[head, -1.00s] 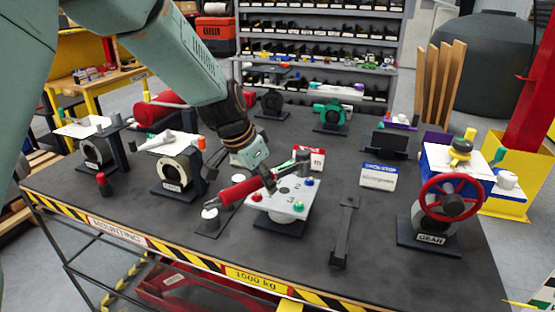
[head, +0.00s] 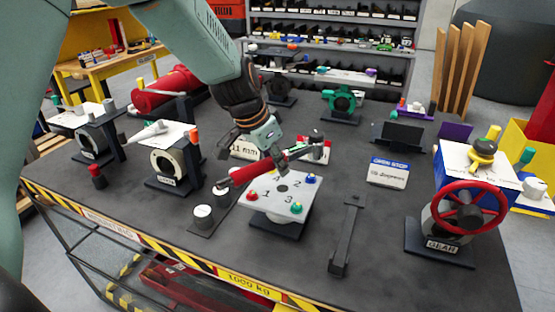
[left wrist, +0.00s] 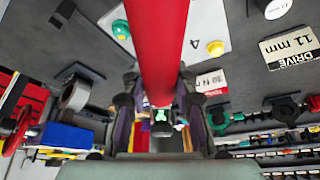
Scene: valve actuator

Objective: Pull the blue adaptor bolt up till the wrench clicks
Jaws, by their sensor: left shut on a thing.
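The blue bolt (head: 311,178) sits at the back right of a light plate (head: 268,212) marked with numbers. A red bolt (head: 252,196) and a green bolt (head: 296,208) are on the same plate. My left gripper (head: 276,165) is shut on the red-handled wrench (head: 240,174), which lies aslant behind and over the plate's back edge. Its red handle (left wrist: 160,45) fills the middle of the left wrist view, between the fingers (left wrist: 160,112). The wrench's far end points right, past the gripper; I cannot tell whether it touches any bolt. My right gripper is not in view.
A red handwheel (head: 466,207) stands at the right. A round-faced block (head: 170,165) stands left. A blue-and-white sign (head: 388,171) is behind.

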